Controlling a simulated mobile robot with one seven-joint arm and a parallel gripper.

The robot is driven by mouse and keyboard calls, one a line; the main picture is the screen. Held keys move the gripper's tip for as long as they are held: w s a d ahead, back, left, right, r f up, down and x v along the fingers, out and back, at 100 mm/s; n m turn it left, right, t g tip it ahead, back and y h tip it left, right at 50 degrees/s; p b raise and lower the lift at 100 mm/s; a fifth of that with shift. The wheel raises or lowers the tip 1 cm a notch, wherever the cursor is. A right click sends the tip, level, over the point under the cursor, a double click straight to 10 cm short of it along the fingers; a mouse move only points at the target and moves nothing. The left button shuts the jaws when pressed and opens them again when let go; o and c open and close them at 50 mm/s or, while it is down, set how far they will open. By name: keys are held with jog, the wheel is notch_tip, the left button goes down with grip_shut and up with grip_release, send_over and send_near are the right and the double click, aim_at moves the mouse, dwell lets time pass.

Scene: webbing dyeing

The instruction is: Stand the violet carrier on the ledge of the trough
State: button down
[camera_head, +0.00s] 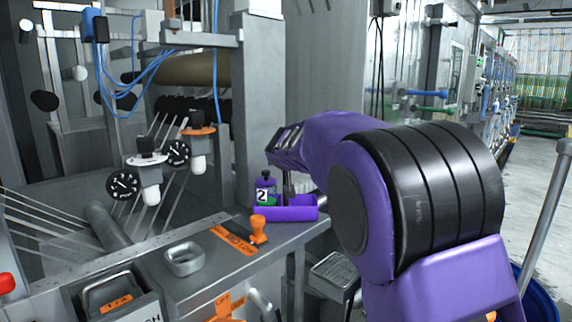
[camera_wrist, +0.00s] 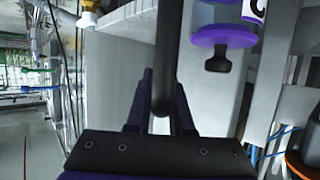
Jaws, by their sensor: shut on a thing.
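The violet carrier (camera_head: 298,213) is a shallow violet tray at the far right end of the steel ledge (camera_head: 205,280). A bottle (camera_head: 265,190) with a violet top, a green part and a "2" label stands at its left side. My gripper (camera_head: 287,182) reaches over the carrier from the right. In the wrist view my gripper (camera_wrist: 161,95) is shut on the carrier's dark upright handle (camera_wrist: 170,40), and a violet disc with a black knob (camera_wrist: 217,62) shows beside it. I cannot tell whether the carrier's underside touches the ledge.
An orange stamp-like piece (camera_head: 258,230) stands just in front of the carrier, near an orange label (camera_head: 234,241). A steel dish (camera_head: 184,259) sits farther left. A grey column (camera_head: 262,100) rises behind. Gauges (camera_head: 123,184) and an orange-topped fitting (camera_head: 198,141) hang at the left.

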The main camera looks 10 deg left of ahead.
jog(key=shift+r, duration=0.1)
jog(key=c, duration=0.8)
grip_release()
jog(key=b+v, duration=0.1)
jog(key=v, duration=1.1)
